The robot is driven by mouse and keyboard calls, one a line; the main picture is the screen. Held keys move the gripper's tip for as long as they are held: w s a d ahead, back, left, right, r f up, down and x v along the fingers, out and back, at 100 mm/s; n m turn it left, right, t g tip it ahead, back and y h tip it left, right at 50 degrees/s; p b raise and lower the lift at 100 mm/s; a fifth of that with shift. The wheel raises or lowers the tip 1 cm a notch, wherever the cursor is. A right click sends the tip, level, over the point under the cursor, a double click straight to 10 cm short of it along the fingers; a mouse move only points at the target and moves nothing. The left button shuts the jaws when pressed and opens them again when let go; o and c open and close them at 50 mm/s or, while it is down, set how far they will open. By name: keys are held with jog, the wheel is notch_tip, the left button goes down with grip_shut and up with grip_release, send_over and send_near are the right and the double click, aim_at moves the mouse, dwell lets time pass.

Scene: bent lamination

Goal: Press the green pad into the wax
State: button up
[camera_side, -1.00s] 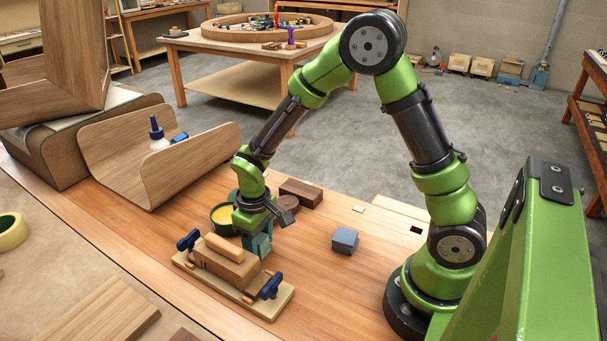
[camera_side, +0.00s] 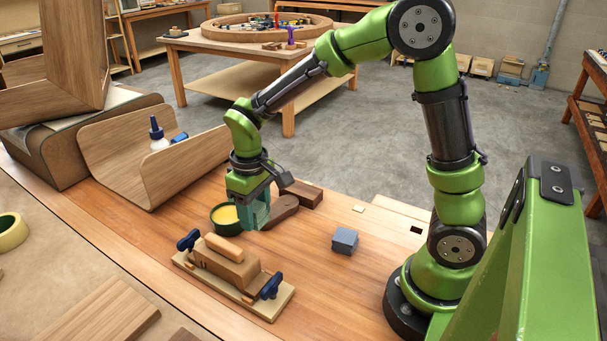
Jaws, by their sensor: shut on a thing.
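The green pad (camera_side: 256,215) is a small teal-green block. My gripper (camera_side: 253,197) is shut on it and holds it upright above the bench. The wax (camera_side: 225,215) is a yellow fill in a round dark green tin (camera_side: 226,230) just left of the pad. In this view the pad overlaps the tin's right side; I cannot tell whether they touch or how high the pad is. Part of the tin's right side is hidden.
A wooden block in a clamped fixture (camera_side: 229,262) lies in front, with blue clamp handles. Brown pieces (camera_side: 301,192) lie behind right. A grey-blue block (camera_side: 345,240) sits to the right. A curved wood panel (camera_side: 190,172) stands behind left. The bench between is clear.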

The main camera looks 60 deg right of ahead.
jog(key=shift+f, duration=0.2)
jog(key=w+d+f, duration=0.1)
jog(key=w+d, duration=0.1)
jog(key=w, duration=0.3)
send_near(228, 216)
jog(key=shift+s+d+f, duration=0.1)
jog(key=shift+s+f, duration=0.05)
jog(key=shift+f, duration=2.65)
jog(key=shift+f, duration=0.6)
jog(key=shift+r, duration=0.1)
notch_tip(228, 216, up, 7)
dwell(0.4)
